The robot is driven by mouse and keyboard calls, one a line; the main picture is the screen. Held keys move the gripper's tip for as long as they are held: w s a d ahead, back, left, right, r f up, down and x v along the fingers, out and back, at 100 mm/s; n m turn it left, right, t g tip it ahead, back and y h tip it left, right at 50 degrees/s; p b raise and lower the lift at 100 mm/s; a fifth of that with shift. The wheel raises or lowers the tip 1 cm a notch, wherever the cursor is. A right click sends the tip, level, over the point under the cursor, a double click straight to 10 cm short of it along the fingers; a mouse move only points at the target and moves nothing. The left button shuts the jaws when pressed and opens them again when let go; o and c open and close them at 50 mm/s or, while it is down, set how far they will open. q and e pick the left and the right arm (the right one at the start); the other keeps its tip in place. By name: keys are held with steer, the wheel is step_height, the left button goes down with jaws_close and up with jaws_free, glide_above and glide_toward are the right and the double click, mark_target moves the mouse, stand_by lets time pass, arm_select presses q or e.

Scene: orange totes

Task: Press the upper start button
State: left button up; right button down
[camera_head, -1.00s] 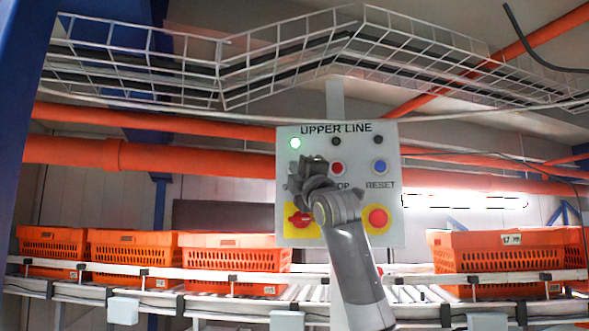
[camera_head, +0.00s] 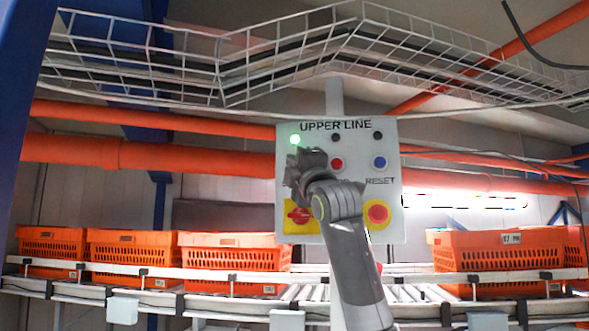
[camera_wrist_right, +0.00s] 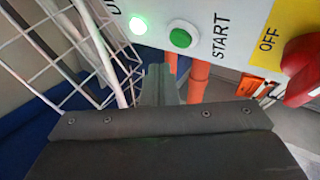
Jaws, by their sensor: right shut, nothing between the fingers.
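The grey control panel labelled UPPER LINE (camera_head: 356,144) hangs in the middle of the head view. The green start button (camera_wrist_right: 180,39), marked START, shows in the right wrist view; in the head view my right gripper covers its place. My right gripper (camera_head: 306,160) is in front of the panel's left part, below the lit green lamp (camera_head: 295,140). In the right wrist view its fingers (camera_wrist_right: 159,72) are shut and empty, with the tips below and left of the button. I cannot tell whether they touch the panel. My left gripper is not in view.
The panel also carries a red button (camera_head: 337,163), a blue reset button (camera_head: 380,162), a red rotary switch (camera_head: 299,214) on yellow and a red mushroom button (camera_head: 377,213). Orange totes (camera_head: 500,262) stand on the conveyor behind. A wire cable tray (camera_head: 222,75) runs above.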

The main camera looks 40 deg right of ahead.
steer(key=shift+s+a+b, duration=0.45)
steer(key=shift+s+a, duration=0.75)
steer(key=shift+s, duration=0.05)
steer(key=shift+d, duration=0.1)
